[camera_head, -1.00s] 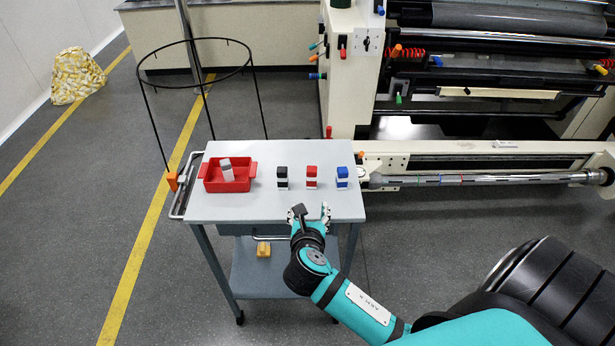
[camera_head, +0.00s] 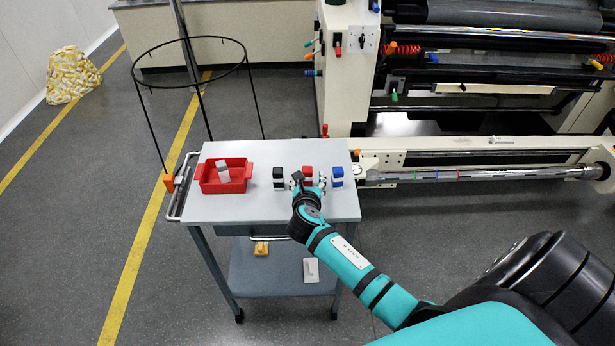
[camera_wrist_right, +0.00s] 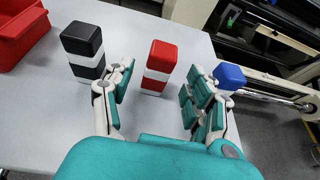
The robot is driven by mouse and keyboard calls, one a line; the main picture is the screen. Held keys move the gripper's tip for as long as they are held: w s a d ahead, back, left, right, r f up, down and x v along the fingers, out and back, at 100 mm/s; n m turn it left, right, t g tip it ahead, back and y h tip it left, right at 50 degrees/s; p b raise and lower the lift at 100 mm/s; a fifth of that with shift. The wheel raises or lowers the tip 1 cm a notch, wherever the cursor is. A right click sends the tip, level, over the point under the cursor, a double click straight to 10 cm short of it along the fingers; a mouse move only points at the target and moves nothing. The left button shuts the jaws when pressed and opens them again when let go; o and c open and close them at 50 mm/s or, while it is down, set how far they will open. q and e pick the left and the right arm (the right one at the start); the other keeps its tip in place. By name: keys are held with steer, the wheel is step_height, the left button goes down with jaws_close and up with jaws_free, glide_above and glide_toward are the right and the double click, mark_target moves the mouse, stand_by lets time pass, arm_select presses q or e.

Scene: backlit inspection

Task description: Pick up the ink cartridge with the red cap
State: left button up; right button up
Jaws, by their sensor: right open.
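The ink cartridge with the red cap (camera_head: 308,171) stands upright on the grey cart top, in the middle of a row of three. In the right wrist view the red-capped cartridge (camera_wrist_right: 159,66) has a white band and a red lower part. My right gripper (camera_head: 308,183) is open, with its fingers (camera_wrist_right: 158,95) to either side of the line to the red cartridge, which stands just ahead between them, apparently untouched. The black-capped cartridge (camera_wrist_right: 83,48) is just outside the left finger. The blue-capped cartridge (camera_wrist_right: 228,77) is partly hidden behind the right finger. My left gripper is not in view.
A red tray (camera_head: 241,186) with a grey-and-white cartridge (camera_head: 222,172) inside stands left on the cart top (camera_head: 235,210). A black wire hoop stand (camera_head: 190,88) rises behind the cart's left side. The large machine (camera_head: 345,80) stands behind to the right.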

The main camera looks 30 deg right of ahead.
mark_target(307, 178)
steer(key=x, duration=0.4)
steer(key=shift+w+a, duration=0.1)
steer(key=shift+r, duration=0.1)
jaws_close()
